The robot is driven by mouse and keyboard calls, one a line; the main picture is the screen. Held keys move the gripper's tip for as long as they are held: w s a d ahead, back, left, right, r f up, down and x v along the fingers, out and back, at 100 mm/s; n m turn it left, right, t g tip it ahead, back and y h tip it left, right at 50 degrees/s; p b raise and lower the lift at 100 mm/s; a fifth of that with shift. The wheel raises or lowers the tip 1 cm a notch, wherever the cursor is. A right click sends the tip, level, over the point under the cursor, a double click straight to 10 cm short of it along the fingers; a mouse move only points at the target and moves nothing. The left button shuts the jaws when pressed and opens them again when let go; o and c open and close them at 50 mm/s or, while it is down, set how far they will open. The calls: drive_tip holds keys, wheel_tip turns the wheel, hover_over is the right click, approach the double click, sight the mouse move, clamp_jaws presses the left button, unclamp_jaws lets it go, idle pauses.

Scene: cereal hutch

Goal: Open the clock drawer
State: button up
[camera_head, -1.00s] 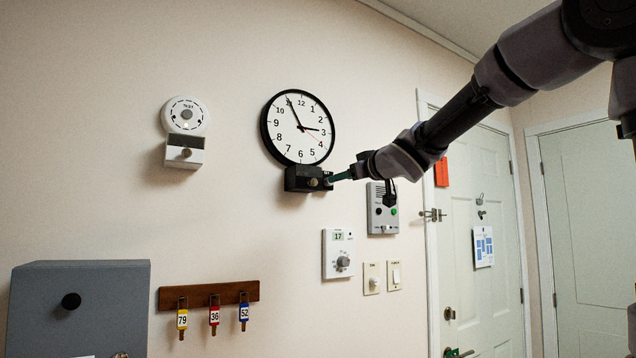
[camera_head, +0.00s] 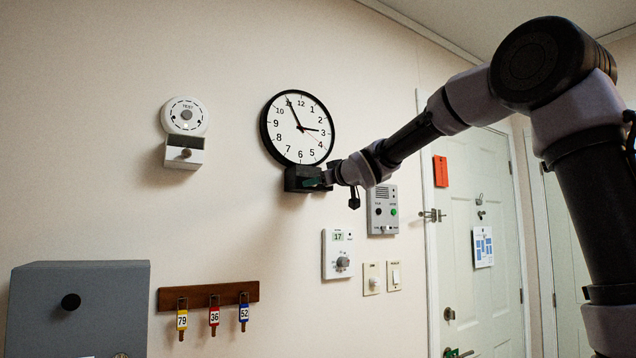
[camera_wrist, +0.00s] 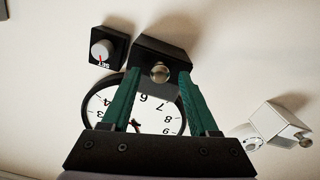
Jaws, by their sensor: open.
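The round wall clock (camera_head: 298,128) has a black rim, and a black box-shaped drawer (camera_head: 291,179) sits under it. In the wrist view the clock (camera_wrist: 150,112) appears upside down, with the drawer (camera_wrist: 165,48) and its round metal knob (camera_wrist: 160,72) above it. My gripper (camera_head: 318,182) is at the drawer front in the head view and partly covers it. In the wrist view my gripper (camera_wrist: 161,78) has its green fingers apart, with the knob between the tips. I cannot tell whether they touch it. The drawer looks shut.
A white detector (camera_head: 185,116) with a small knobbed box (camera_head: 184,152) is left of the clock. A grey intercom (camera_head: 383,210) and thermostat (camera_head: 338,254) are below right. A black SET dial box (camera_wrist: 107,47) is beside the drawer. A key rack (camera_head: 208,295) hangs lower down.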

clamp_jaws()
idle(1.4)
